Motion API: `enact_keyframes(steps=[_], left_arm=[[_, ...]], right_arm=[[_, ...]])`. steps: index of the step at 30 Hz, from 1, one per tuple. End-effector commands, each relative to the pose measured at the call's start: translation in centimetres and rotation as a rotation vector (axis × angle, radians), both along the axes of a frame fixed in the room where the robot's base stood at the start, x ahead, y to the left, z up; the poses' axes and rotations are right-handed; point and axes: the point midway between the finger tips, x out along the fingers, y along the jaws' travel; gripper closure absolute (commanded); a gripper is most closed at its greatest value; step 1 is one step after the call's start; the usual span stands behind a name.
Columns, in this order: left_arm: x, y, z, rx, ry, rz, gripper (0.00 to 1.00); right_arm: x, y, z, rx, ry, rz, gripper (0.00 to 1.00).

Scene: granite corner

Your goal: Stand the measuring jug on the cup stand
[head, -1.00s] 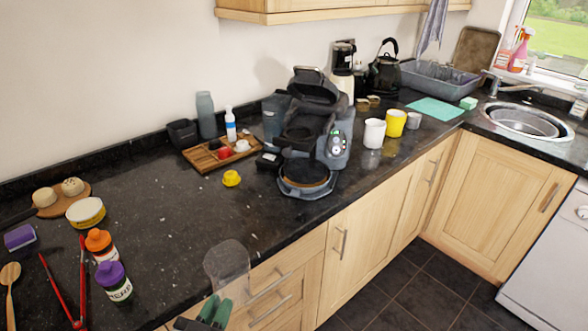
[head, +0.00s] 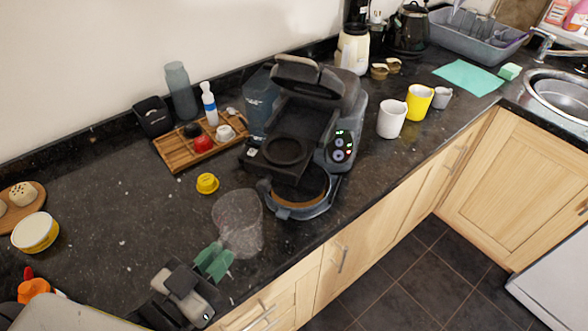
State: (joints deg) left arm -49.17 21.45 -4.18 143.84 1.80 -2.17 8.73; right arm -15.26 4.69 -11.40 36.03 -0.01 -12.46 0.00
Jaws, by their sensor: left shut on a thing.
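The clear measuring jug (head: 239,222) is see-through and faint, just left of the coffee machine in the head view. My left gripper (head: 214,262), with green fingertips, is shut on the jug at its near lower-left side. The jug looks held above the counter, though its clear walls make its height hard to judge. The cup stand (head: 290,213) is the round grey platform with a brown top at the foot of the coffee machine, to the right of the jug and apart from it in the picture. My right gripper is not in view.
The black coffee machine (head: 310,125) rises behind the cup stand. A yellow capsule (head: 207,183) lies left of the machine, near a wooden tray (head: 176,152). A white mug (head: 391,119) and a yellow mug (head: 418,102) stand to the right. The counter's left middle is clear.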

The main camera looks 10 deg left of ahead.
Motion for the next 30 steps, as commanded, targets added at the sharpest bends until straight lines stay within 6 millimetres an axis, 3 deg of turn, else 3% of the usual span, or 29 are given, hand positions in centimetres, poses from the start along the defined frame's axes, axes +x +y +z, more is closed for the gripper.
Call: enact_keyframes(steps=[3,7,10,15,21,30], left_arm=[[1.9,-0.6,-0.1,-0.003,-0.011,-0.001,1.00],[4.6,-1.6,0.5,-0.003,-0.008,0.000,1.00],[6.9,-2.4,0.5,-0.003,-0.008,0.000,1.00],[10.5,-3.6,0.4,-0.003,-0.005,0.001,1.00],[12.4,-4.3,0.0,-0.002,-0.003,0.001,1.00],[16.6,-5.8,0.2,-0.002,-0.005,0.001,1.00]], right_arm=[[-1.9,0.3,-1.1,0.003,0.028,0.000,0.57],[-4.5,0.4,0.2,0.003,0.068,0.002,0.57],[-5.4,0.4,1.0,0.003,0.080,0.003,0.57],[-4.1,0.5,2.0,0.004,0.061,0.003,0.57],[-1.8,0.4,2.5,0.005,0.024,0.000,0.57],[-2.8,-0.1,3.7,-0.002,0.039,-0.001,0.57]])
